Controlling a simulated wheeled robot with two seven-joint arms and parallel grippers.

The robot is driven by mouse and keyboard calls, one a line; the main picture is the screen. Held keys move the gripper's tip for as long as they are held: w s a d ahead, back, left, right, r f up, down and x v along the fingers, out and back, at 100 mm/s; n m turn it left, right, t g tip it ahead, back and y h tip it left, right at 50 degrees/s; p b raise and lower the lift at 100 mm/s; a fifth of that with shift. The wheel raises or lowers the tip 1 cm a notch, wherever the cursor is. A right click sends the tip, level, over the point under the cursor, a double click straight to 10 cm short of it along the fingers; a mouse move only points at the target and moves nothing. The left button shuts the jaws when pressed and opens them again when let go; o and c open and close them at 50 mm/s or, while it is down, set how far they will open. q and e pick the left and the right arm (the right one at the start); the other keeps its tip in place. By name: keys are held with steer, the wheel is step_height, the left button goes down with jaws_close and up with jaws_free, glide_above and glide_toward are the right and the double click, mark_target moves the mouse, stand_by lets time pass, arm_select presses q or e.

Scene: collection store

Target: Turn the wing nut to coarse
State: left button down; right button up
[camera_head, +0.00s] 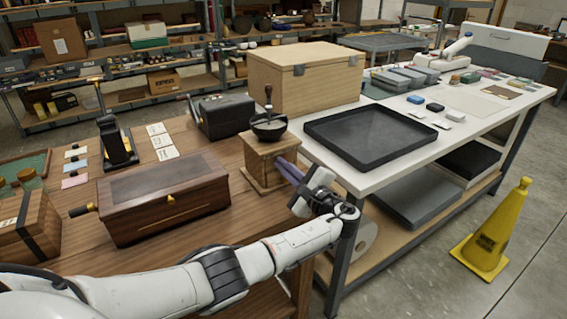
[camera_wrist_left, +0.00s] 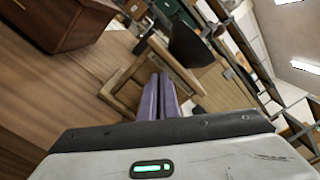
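A wooden hand grinder (camera_head: 270,158) with a dark metal bowl (camera_head: 268,131) and an upright knobbed handle stands near the right edge of the brown wooden table. I cannot make out a wing nut or any coarse mark on it. My left gripper (camera_head: 281,164) comes from the front right, its purple fingers pointing at the grinder's side. In the left wrist view the fingers (camera_wrist_left: 160,76) lie close together in front of the grinder's wooden body (camera_wrist_left: 133,84). They look shut; nothing shows between them, and contact at the tips is unclear. My right gripper is out of view.
A long wooden chest (camera_head: 165,200) lies left of the grinder. A dark box (camera_head: 222,116) and a large plywood box (camera_head: 305,75) stand behind it. A black tray (camera_head: 370,135) is on the white table to the right. A yellow cone (camera_head: 490,235) stands on the floor.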

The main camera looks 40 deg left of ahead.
arm_select(q)
steer(key=shift+w+d+r+m, duration=0.2)
steer(key=shift+w+d+m, duration=0.1)
steer(key=shift+m, duration=0.4)
steer(key=shift+f+m+p, duration=0.15)
steer(key=shift+m+p, duration=0.15)
steer(key=c, duration=1.9)
jaws_free()
steer(key=shift+f, duration=0.1)
steer(key=shift+s+a, duration=0.1)
steer(key=shift+a, duration=0.05)
steer(key=shift+b+v, duration=0.3)
steer(key=shift+v, duration=4.95)
steer(key=shift+c, duration=0.5)
